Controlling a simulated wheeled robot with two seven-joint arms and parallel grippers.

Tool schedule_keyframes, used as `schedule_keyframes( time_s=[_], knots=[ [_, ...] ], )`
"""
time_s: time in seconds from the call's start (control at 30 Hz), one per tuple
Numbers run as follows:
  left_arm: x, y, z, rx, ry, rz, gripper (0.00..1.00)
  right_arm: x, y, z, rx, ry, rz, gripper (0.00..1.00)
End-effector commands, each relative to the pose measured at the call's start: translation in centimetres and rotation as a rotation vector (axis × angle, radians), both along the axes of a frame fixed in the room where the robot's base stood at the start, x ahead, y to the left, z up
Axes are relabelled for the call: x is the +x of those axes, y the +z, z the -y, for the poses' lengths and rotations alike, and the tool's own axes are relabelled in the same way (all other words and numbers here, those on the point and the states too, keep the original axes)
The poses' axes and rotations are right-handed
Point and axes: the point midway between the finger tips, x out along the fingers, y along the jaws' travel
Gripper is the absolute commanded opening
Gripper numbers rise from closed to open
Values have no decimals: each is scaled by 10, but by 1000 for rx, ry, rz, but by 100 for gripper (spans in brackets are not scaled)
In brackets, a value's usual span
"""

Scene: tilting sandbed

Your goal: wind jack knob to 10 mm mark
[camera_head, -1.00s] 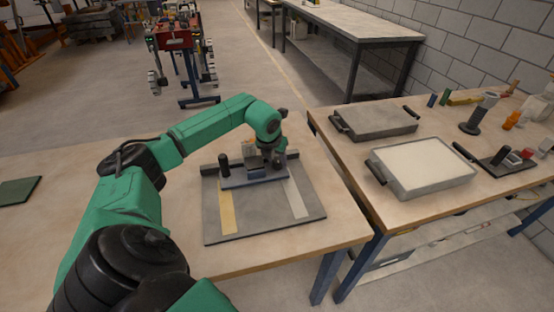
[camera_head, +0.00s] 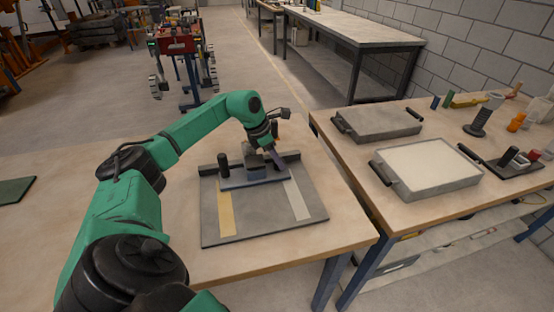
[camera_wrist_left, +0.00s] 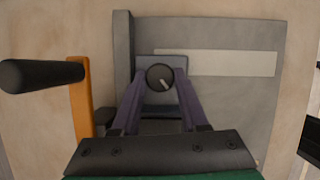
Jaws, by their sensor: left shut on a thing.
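The jack knob (camera_wrist_left: 160,77) is a round dark knob with a pale pointer line, seen in the left wrist view. My left gripper (camera_wrist_left: 160,84) is shut on it, one finger on each side. The pointer line slants toward the lower right in that view. In the head view my left gripper (camera_head: 272,155) is at the grey jack block (camera_head: 240,181) on the dark board (camera_head: 260,220), and hides the knob. No 10 mm mark can be read in either view. I do not make out my right gripper.
A black upright handle (camera_head: 223,165) stands left of the block. The board carries a yellow strip (camera_head: 226,213) and a white strip (camera_head: 298,200). On the right table are a grey tray (camera_head: 376,122), a pale-filled tray (camera_head: 428,168) and small tools. The near-left table is mostly clear.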

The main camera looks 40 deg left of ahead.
Motion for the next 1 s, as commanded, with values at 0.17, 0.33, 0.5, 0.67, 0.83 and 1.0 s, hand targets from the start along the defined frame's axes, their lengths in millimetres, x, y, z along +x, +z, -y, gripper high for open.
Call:
schedule_keyframes(
  time_s=[0.17,0.33,0.5,0.67,0.83,1.0],
  knots=[
    [2,1,-1,-2,-165,2,0,0,1,0,0,0,0,0],
    [2,1,-2,-1,-326,2,0,0,2,0,0,0,0,0],
    [4,2,-2,-1,-486,4,0,0,2,0,0,0,0,0],
    [4,1,-2,0,-619,4,0,0,0,0,0,0,-1,0],
    [5,1,-2,1,-731,2,0,0,-2,0,1,1,-1,0],
    [5,1,-3,1,-806,3,0,0,-3,-1,1,1,0,0]
  ],
)
